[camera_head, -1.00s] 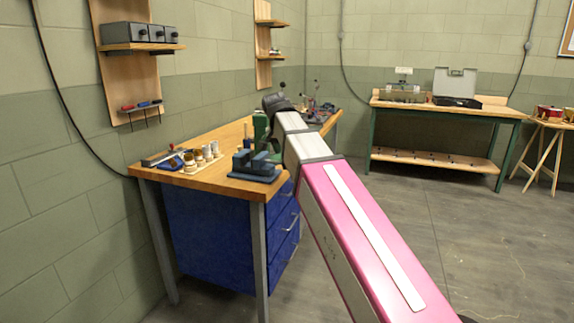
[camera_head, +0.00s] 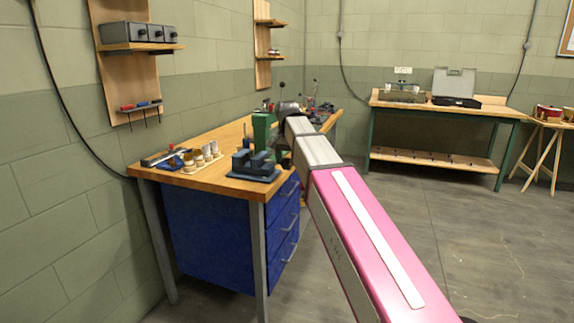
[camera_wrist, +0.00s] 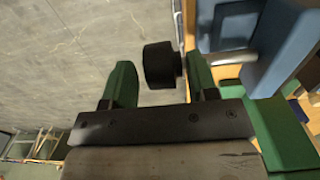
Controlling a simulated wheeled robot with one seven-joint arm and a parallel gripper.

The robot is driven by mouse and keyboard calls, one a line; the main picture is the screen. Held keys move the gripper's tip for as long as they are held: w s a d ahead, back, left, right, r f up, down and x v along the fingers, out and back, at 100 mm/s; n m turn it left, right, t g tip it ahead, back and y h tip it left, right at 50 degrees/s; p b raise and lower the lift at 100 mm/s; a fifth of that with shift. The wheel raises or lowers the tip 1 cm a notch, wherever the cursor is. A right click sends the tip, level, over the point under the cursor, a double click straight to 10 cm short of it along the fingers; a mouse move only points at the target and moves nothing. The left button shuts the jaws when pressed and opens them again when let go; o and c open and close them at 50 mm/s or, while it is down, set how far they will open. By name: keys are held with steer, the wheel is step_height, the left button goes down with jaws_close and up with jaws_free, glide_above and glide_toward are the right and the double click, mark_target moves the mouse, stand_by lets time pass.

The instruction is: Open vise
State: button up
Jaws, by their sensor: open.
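The blue vise (camera_head: 255,163) sits on the near right corner of the wooden workbench in the head view. In the wrist view its blue body (camera_wrist: 238,30) fills the upper right, with a metal rod and a round black knob (camera_wrist: 160,65). My gripper (camera_wrist: 160,80) is open, with one green finger on each side of the knob. Whether a finger touches the knob cannot be told. In the head view my gripper's green part (camera_head: 262,132) shows just behind the vise; its fingertips are hidden there.
The workbench top (camera_head: 222,142) also holds a tray of small parts (camera_head: 198,160) left of the vise, and clutter at its far end. Blue drawers (camera_head: 283,225) are beneath. Open floor (camera_head: 440,225) lies to the right. A second bench (camera_head: 440,108) stands at the back.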

steer(key=shift+f, duration=0.9)
steer(key=c, duration=0.8)
steer(key=shift+o, duration=0.2)
steer(key=shift+s, duration=0.1)
